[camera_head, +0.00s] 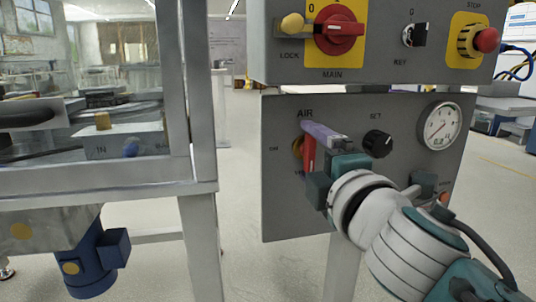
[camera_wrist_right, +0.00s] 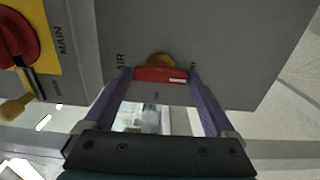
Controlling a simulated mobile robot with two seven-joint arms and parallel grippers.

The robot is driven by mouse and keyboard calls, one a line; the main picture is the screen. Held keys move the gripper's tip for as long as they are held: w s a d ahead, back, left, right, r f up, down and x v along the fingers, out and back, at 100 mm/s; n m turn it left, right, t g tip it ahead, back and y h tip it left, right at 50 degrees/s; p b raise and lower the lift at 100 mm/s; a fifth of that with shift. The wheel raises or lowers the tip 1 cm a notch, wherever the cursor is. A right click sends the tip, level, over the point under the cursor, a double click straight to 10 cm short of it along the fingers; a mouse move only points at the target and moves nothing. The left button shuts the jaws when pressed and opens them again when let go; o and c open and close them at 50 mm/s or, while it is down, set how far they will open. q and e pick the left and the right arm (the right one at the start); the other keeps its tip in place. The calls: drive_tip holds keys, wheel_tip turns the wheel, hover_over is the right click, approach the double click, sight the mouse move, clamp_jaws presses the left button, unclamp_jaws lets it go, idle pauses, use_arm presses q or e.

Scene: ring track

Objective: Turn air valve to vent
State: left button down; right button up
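The air valve has a red bar handle (camera_head: 309,152) on a yellowish hub, under the AIR label on the lower grey panel. The handle stands upright in the head view. My right gripper (camera_head: 314,158) reaches it from the lower right. In the right wrist view the red handle (camera_wrist_right: 161,75) lies between the two purple fingertips (camera_wrist_right: 162,76), one at each end, with no clear gap. The hub shows behind it. The ON label is left of the valve; the lower label is mostly hidden by my gripper. My left gripper is not in view.
The lower panel (camera_head: 282,215) also carries a black SET knob (camera_head: 378,143) and a round gauge (camera_head: 440,126). The upper panel has a red MAIN switch (camera_head: 340,30), a key switch (camera_head: 415,35) and a red STOP button (camera_head: 485,40). A metal frame (camera_head: 199,190) stands left, with open floor between.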

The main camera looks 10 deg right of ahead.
drive_tip(key=shift+o, duration=0.6)
drive_tip(key=shift+s, duration=0.1)
drive_tip(key=s+p, duration=0.1)
drive_tip(key=s, duration=0.8)
drive_tip(key=shift+s+d, duration=0.2)
drive_tip(key=shift+s, duration=0.2)
